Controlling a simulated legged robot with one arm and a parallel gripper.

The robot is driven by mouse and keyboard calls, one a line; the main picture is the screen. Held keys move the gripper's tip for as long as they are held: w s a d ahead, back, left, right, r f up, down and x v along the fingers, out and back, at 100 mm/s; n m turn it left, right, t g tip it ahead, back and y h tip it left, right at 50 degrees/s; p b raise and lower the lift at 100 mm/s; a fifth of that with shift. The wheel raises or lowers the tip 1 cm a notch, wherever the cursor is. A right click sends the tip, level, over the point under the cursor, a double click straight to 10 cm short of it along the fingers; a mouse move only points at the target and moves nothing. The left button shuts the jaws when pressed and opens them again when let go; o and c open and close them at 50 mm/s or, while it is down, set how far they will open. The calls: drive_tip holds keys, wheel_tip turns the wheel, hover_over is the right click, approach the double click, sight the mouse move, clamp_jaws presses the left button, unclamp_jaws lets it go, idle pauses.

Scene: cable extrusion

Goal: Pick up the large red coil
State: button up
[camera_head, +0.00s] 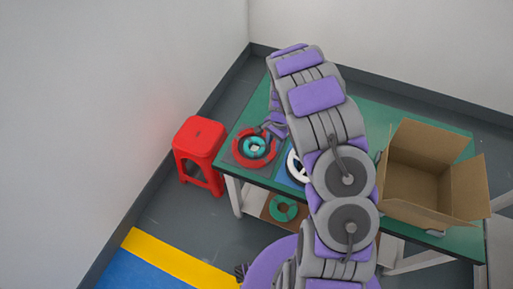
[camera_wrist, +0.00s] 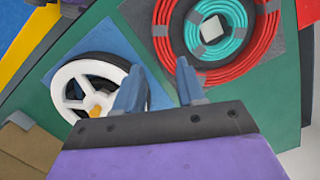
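The large red coil (camera_wrist: 262,72) lies flat on a dark square mat (camera_wrist: 137,14) on the green table. A smaller teal coil (camera_wrist: 237,45) sits inside its ring. In the head view the red coil (camera_head: 240,154) is at the table's left end, and my arm reaches above it. My gripper (camera_wrist: 157,80) is open in the wrist view. Its two fingers are apart with nothing between them, and they point toward the gap between the red coil and a black-and-white reel (camera_wrist: 62,86). In the head view my gripper (camera_head: 272,130) is small, close to the coil's upper right.
An open cardboard box (camera_head: 412,183) stands at the right of the green table (camera_head: 376,117). The reel (camera_head: 292,166) lies on a blue mat beside the red coil. A red stool (camera_head: 200,140) stands left of the table.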

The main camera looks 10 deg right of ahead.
sight(270, 157)
drive_tip(key=f, duration=0.1)
drive_tip(key=a+f, duration=0.1)
drive_tip(key=f, duration=0.1)
drive_tip(key=shift+s+a, duration=0.1)
drive_tip(key=shift+a, duration=0.2)
drive_tip(key=shift+a+f+b, duration=0.3)
drive_tip(key=f, duration=0.2)
drive_tip(key=d+f+b, duration=0.1)
drive_tip(key=f, duration=0.1)
drive_tip(key=shift+s+f, duration=0.2)
drive_tip(key=shift+f, duration=0.2)
drive_tip(key=shift+a, duration=0.25)
drive_tip(key=shift+a+r, duration=0.1)
drive_tip(key=shift+a, duration=0.15)
drive_tip(key=shift+c, duration=1.3)
drive_tip(key=c, duration=0.3)
drive_tip(key=shift+d, duration=0.35)
clamp_jaws()
